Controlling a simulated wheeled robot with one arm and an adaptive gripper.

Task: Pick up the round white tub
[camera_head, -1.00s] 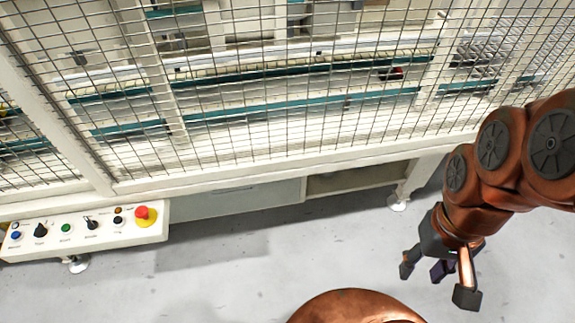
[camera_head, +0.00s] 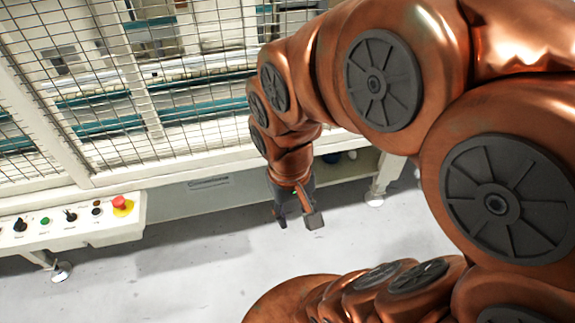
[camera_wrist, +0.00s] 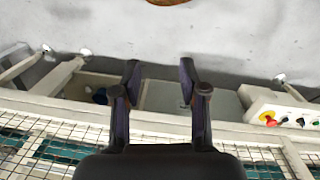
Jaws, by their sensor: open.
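I cannot make out the round white tub for certain in either view. In the head view a small pale shape (camera_head: 352,154) shows in the low open bay under the machine, partly behind my arm and too small to tell. A dark blue thing (camera_head: 330,157) is beside it; a dark blue thing also shows in that bay in the wrist view (camera_wrist: 100,96). My gripper (camera_head: 298,217) is open and empty, pointing down in front of the machine's base. In the wrist view its two fingers (camera_wrist: 160,68) are spread apart with nothing between them.
A caged machine (camera_head: 165,110) with wire mesh runs along the back. Its control panel (camera_head: 70,222) with a red button sticks out at the left. A machine leg (camera_head: 378,190) stands right of the gripper. The grey floor (camera_head: 190,275) in front is clear.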

